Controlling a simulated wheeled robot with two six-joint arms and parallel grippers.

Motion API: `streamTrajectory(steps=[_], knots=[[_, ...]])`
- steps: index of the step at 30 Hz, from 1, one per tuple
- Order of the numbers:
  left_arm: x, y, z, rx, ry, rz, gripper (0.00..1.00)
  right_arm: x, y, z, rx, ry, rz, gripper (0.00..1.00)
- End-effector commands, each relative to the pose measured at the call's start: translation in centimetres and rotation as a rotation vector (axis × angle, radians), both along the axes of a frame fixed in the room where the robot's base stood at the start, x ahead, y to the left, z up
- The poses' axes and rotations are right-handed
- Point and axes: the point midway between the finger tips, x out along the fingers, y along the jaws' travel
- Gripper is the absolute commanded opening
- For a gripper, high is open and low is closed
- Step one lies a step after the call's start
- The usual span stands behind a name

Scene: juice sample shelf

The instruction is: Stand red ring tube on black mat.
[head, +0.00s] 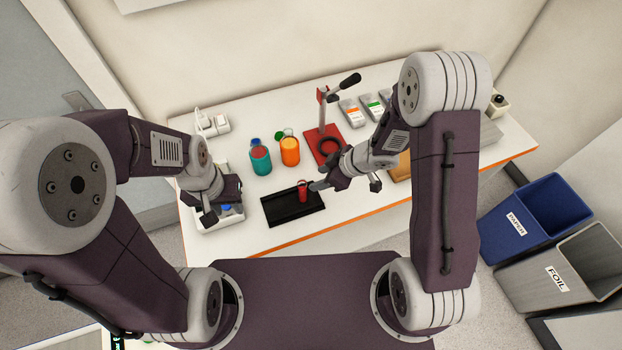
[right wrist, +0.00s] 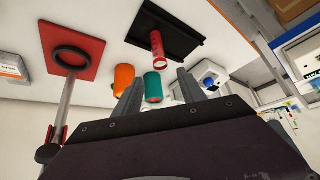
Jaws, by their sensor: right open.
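The red ring tube (head: 303,191) stands upright on the black mat (head: 281,210), near its right end in the head view. In the right wrist view the red tube (right wrist: 157,48) shows against the black mat (right wrist: 176,22), just past the fingertips. My right gripper (head: 317,186) is beside the tube on its right, open and empty; its two spread fingers show in the right wrist view (right wrist: 160,76). My left gripper (head: 209,215) hangs over a white box at the left; its finger opening is unclear.
A teal container (head: 260,160) and an orange container (head: 290,151) stand behind the mat. A red stand base (head: 315,147) with a black ring is at the back right. The white box (head: 232,216) holds a blue-topped item. The table front (head: 350,225) is clear.

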Motion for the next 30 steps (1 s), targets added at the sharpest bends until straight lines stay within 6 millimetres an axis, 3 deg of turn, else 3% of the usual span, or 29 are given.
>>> streamTrajectory(steps=[3,13,16,18,20,22,24,27,30], knots=[[0.0,0.0,0.4,0.0,0.0,0.0,0.36,-0.3,-0.6,1.0,0.0,0.0,0.0,0.48],[0.0,0.0,0.3,0.0,0.0,0.0,0.36,0.1,-1.2,1.3,-0.018,-0.009,-0.03,0.48],[0.0,0.0,0.4,0.0,0.0,0.0,0.36,1.9,-4.9,3.0,-0.119,-0.044,-0.227,0.48],[0.0,0.0,0.4,0.0,0.0,0.0,0.36,1.8,-9.0,4.8,-0.215,-0.032,-0.448,0.48],[0.0,0.0,0.3,0.0,0.0,0.0,0.36,0.0,-12.1,6.2,-0.277,0.025,-0.636,0.48],[0.0,0.0,0.3,0.0,0.0,0.0,0.36,-3.4,-14.0,7.3,-0.309,0.132,-0.819,0.48],[0.0,0.0,0.3,0.0,0.0,0.0,0.36,-7.0,-14.3,7.9,-0.306,0.252,-0.951,0.48],[0.0,0.0,0.3,0.0,0.0,0.0,0.36,-10.6,-13.3,8.6,-0.274,0.39,-1.054,0.48],[0.0,0.0,0.3,0.0,0.0,0.0,0.36,-12.1,-12.5,8.9,-0.252,0.455,-1.09,0.48]])
